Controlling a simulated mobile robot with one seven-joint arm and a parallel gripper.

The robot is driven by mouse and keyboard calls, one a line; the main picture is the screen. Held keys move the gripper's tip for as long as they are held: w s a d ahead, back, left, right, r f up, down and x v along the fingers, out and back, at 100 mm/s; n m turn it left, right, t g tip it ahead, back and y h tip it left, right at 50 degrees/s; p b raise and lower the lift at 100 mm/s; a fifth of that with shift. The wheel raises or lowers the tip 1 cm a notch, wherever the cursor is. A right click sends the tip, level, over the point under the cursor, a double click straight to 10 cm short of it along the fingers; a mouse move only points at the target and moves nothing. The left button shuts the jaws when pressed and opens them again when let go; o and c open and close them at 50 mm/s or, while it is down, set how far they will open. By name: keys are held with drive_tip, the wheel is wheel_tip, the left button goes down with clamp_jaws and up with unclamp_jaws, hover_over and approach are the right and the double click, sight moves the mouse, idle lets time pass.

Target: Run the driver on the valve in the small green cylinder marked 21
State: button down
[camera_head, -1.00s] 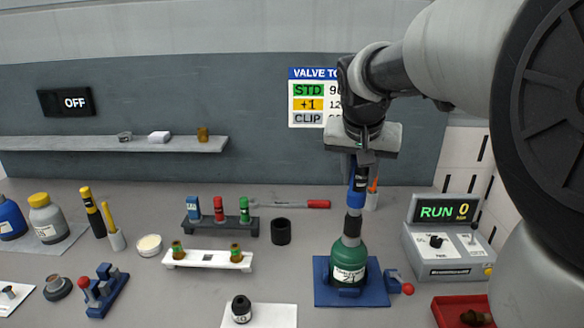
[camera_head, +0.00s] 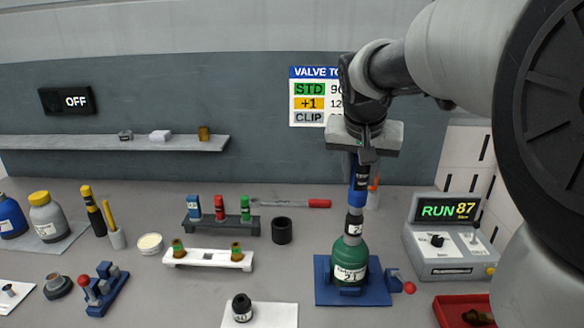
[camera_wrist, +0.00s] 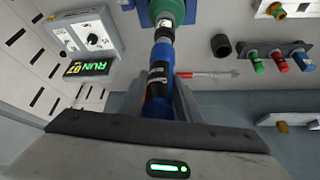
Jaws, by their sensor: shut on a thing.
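The small green cylinder (camera_head: 350,262) marked 21 stands upright in a blue clamp base (camera_head: 322,290) at the right of the bench. My gripper (camera_head: 363,160) is shut on the blue driver (camera_head: 359,184) and holds it upright above the cylinder. In the wrist view the blue driver (camera_wrist: 158,100) runs from my fingers to the green cylinder (camera_wrist: 172,10).
A clamp lever with a red knob (camera_head: 410,288) is right of the base, near a red tray (camera_head: 462,302). A dark rack (camera_head: 222,226) with coloured sockets, a white rack (camera_head: 208,258) and a black cup (camera_head: 282,230) stand left. A wall chart (camera_head: 308,97) is behind my arm.

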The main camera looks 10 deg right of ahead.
idle(0.4)
drive_tip(key=shift+r+p, duration=2.2)
drive_tip(key=shift+r, duration=0.9)
